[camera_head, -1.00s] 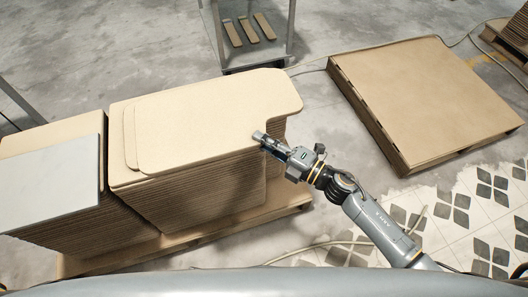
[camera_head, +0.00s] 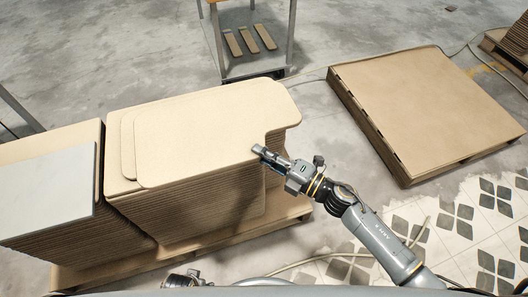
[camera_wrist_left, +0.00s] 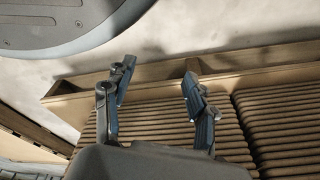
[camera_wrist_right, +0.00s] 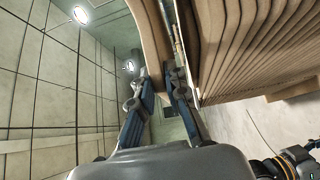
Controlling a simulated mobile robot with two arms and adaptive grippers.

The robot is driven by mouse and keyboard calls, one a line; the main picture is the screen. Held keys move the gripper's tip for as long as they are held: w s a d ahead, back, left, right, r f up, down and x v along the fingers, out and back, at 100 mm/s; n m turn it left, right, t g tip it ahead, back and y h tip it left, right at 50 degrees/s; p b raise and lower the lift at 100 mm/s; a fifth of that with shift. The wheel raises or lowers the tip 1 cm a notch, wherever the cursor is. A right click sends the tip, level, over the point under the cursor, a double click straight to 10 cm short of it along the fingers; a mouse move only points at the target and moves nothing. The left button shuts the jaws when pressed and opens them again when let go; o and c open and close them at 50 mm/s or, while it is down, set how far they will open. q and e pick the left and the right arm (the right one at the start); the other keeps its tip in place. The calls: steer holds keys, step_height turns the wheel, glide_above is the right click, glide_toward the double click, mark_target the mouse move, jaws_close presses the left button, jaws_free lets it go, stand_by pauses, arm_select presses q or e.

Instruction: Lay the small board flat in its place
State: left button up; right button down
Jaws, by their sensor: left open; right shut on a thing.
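The small board (camera_head: 205,130), tan with rounded corners and a notch at its right, lies over the top of the curved-board stack (camera_head: 190,205). The edge of another board (camera_head: 128,145) shows past its left end. My right gripper (camera_head: 260,153) is shut on its near right edge by the notch. In the right wrist view, the fingers (camera_wrist_right: 165,85) close on the board's edge (camera_wrist_right: 150,35) beside the layered stack. I cannot tell whether the board fully touches the stack. My left gripper (camera_wrist_left: 157,78) is open and empty above the ribbed stack side (camera_wrist_left: 180,125).
A grey sheet (camera_head: 45,190) lies on the neighbouring stack at left. Both stacks stand on a wooden pallet (camera_head: 270,228). A low brown-topped pallet load (camera_head: 425,105) stands at right. A trolley (camera_head: 250,62) with several strips is behind. Cables cross the floor.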

steer(key=shift+f+b, duration=0.4)
steer(key=shift+w+f, duration=0.1)
steer(key=shift+f, duration=0.05)
arm_select(q)
steer(key=w+r+b, duration=0.1)
steer(key=w+r, duration=0.3)
steer(key=r, duration=0.3)
steer(key=shift+d+t, duration=0.2)
steer(key=shift+t, duration=0.1)
arm_select(e)
steer(key=shift+f, duration=0.6)
arm_select(q)
steer(key=shift+r, duration=0.1)
steer(key=shift+s+f, duration=0.1)
steer(key=shift+f, duration=0.2)
steer(key=shift+w+r, duration=0.2)
steer(key=shift+r, duration=0.1)
arm_select(e)
steer(key=shift+f, duration=0.1)
arm_select(q)
steer(key=shift+r+b, duration=0.2)
steer(key=shift+b, duration=0.1)
arm_select(e)
steer(key=shift+f, duration=0.1)
arm_select(q)
steer(key=shift+s, duration=0.25)
steer(key=shift+w+r, duration=0.25)
steer(key=shift+r, duration=0.1)
arm_select(e)
steer(key=shift+f, duration=0.15)
